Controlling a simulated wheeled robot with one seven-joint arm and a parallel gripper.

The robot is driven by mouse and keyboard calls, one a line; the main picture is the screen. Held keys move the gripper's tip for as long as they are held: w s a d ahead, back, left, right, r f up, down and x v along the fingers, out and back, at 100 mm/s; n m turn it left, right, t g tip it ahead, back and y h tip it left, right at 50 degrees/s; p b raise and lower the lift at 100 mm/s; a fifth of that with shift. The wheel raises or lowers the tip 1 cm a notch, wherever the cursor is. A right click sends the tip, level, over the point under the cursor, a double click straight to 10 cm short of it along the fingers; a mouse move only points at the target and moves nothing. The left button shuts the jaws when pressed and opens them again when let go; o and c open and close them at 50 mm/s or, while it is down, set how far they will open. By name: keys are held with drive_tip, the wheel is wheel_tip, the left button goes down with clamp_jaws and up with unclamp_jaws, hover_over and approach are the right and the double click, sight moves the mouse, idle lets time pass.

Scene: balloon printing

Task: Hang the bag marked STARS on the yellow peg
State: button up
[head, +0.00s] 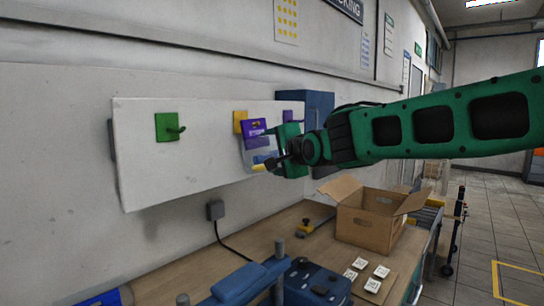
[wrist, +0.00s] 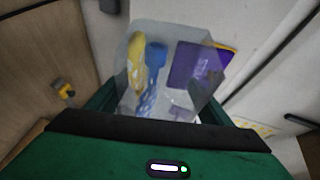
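A clear bag (wrist: 170,95) with a purple card (wrist: 197,66), a yellow item and a blue item inside fills the middle of the wrist view. The lettering on the card is too blurred to read for certain. In the head view the bag (head: 260,157) is in front of the white board, its purple card (head: 253,127) overlapping the yellow peg's plate (head: 240,119). The peg itself is hidden. My gripper (head: 272,162) is at the bag's right side. The bag covers the fingertips in the wrist view, so I cannot tell whether they grip it, or whether the bag touches the peg.
The white board (head: 160,185) also carries a green peg (head: 168,127) at left and a purple peg (head: 290,115) at right. Below are a workbench (head: 300,225), an open cardboard box (head: 372,218), a blue machine (head: 318,285) and small white cards (head: 374,286).

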drive_tip(key=o, duration=0.4)
drive_tip(key=shift+s, duration=0.1)
drive_tip(key=v, duration=1)
drive_tip(key=s+d+f+n+g+h, duration=0.1)
drive_tip(key=s+d+f+g+h, duration=0.3)
drive_tip(key=d+f, duration=0.65)
drive_tip(key=s+d+f+n+g+h, duration=0.1)
drive_tip(key=s+d+f+g+h, duration=0.1)
drive_tip(key=s+d+f, duration=0.8)
drive_tip(key=s+d+f+n+g, duration=0.1)
drive_tip(key=s+d+f+g, duration=0.2)
drive_tip(key=s, duration=0.5)
drive_tip(key=s+d+f+n+g, duration=0.1)
drive_tip(key=s+d+f+g, duration=0.2)
drive_tip(key=s, duration=0.5)
drive_tip(key=s+d+f+n+g, duration=0.2)
drive_tip(key=s+d+f, duration=0.3)
drive_tip(key=s, duration=0.3)
drive_tip(key=shift+s+d+f+g+y, duration=0.25)
drive_tip(key=shift+d+f+g+y, duration=0.1)
drive_tip(key=shift+f+g, duration=0.2)
